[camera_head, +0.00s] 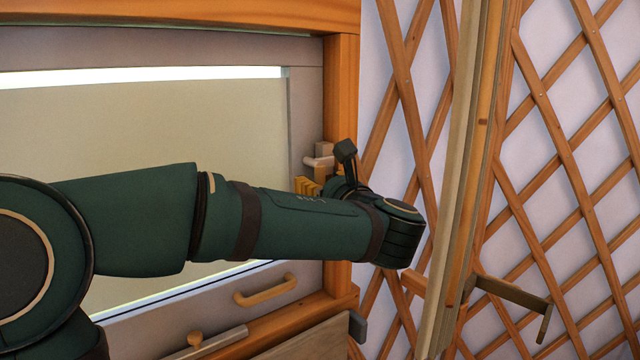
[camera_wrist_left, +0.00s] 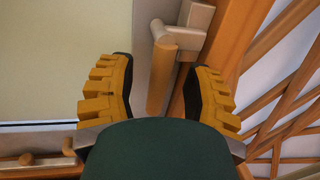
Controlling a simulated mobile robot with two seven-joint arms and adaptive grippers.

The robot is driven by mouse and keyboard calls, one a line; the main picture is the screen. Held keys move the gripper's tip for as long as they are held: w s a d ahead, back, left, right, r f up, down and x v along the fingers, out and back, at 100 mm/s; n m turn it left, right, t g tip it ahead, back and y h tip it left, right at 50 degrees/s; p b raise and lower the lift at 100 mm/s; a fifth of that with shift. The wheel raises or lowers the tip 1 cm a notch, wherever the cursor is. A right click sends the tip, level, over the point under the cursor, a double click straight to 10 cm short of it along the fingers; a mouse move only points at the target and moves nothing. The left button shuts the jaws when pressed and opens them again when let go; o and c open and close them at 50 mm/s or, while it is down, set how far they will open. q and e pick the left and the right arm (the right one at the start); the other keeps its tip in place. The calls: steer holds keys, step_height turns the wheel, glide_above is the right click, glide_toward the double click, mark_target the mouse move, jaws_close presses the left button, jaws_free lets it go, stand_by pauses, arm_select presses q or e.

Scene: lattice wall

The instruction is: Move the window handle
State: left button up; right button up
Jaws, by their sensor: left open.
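The window handle (camera_head: 318,162) is a pale wooden lever on a grey block on the right side of the window frame (camera_head: 306,105). In the left wrist view the handle (camera_wrist_left: 162,75) hangs down from its block, between my finger pads. My left gripper (camera_head: 308,186) has yellow ribbed fingers and reaches the frame just below the handle. In the left wrist view my left gripper (camera_wrist_left: 160,80) is open, with one finger on each side of the handle and visible gaps. My forearm hides part of the window. My right gripper is not in view.
To the right stands a wooden door edge (camera_head: 465,170) with a lever handle (camera_head: 510,292), close to my wrist. A wooden lattice (camera_head: 555,130) covers the wall behind.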

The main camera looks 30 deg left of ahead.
arm_select(q)
steer(key=shift+w+a, duration=0.35)
steer(key=shift+a, duration=0.2)
jaws_close()
